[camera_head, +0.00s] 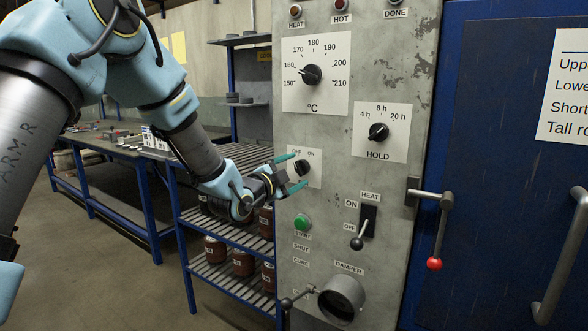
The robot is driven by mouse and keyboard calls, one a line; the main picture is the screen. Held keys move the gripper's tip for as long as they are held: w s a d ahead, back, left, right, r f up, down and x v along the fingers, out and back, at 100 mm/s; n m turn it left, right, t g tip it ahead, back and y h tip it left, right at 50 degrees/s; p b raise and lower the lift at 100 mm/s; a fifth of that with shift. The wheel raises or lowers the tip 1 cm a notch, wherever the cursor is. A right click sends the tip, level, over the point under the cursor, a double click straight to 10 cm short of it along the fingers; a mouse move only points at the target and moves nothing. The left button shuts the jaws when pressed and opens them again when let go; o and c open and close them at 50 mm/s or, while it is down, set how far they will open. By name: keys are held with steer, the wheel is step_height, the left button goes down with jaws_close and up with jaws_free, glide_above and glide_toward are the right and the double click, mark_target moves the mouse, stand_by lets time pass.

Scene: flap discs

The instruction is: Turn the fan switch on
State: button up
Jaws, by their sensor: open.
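A small black rotary knob (302,168) sits on a white plate marked OFF and ON on the grey control panel (340,215). No fan label is readable; part of the plate is hidden behind my gripper. My gripper (293,172) comes in from the left, with its teal fingers open. One fingertip appears above the knob and one below it. I cannot tell whether they touch it. The direction of the knob's pointer is too small to tell.
Above are the temperature dial (311,75) and HOLD dial (378,132). Below are a green START button (302,222), a HEAT lever (362,232) and a damper pipe (341,299). A red-tipped door handle (435,230) stands right. A rack with jars (243,262) is at left.

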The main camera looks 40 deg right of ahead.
steer(key=shift+c, duration=0.2)
jaws_close()
steer(key=shift+f, duration=0.1)
stand_by(0.5)
